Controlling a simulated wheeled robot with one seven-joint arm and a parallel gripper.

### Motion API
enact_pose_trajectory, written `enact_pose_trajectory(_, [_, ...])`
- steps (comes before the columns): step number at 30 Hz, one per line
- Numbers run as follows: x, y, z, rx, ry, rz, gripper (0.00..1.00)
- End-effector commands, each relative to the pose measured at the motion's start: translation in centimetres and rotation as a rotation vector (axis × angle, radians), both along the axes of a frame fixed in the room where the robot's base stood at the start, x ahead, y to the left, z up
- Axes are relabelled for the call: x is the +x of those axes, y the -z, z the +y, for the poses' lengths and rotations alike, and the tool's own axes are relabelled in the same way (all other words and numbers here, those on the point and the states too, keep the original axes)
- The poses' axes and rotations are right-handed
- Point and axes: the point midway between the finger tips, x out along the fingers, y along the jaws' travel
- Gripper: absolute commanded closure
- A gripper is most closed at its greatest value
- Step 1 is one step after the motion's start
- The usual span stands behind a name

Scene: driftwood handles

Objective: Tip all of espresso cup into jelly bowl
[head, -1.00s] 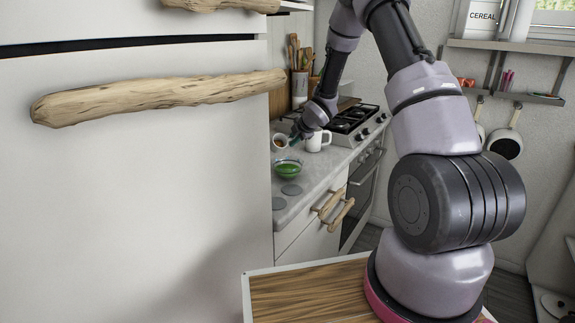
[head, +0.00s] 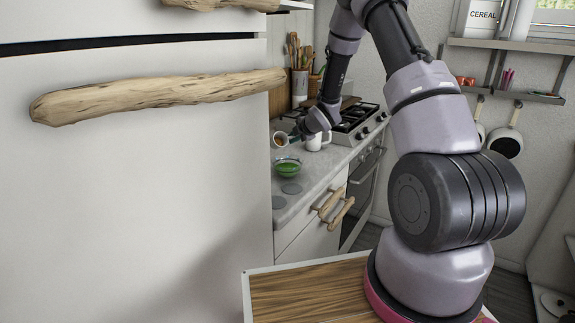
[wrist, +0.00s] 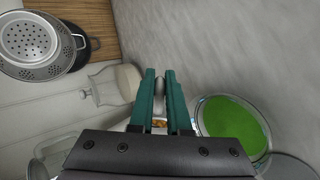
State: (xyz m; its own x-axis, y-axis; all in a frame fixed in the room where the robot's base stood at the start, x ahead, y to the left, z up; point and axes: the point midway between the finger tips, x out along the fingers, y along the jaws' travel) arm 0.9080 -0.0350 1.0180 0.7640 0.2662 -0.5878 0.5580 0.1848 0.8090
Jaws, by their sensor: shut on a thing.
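The espresso cup (head: 280,140) is small and white, with brown showing inside its mouth. It is held tilted above the counter, behind the jelly bowl in the head view. The jelly bowl (head: 288,168) is clear glass with green inside and stands on the counter. It also shows in the wrist view (wrist: 268,150), to the right of the fingers. My gripper (wrist: 160,75) has teal fingers and is shut on the cup. In the wrist view most of the cup is hidden; a small brown patch shows between the fingers.
A utensil crock (head: 299,88) is at the back. Flat grey discs (head: 291,188) lie in front of the bowl. A colander (wrist: 32,44) shows in the wrist view.

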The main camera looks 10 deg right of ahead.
Motion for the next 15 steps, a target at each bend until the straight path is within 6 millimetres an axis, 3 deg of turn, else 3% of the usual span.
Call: enact_pose_trajectory(15, [-0.11, 0.45, -0.09, 0.024, 0.002, -0.066, 1.0])
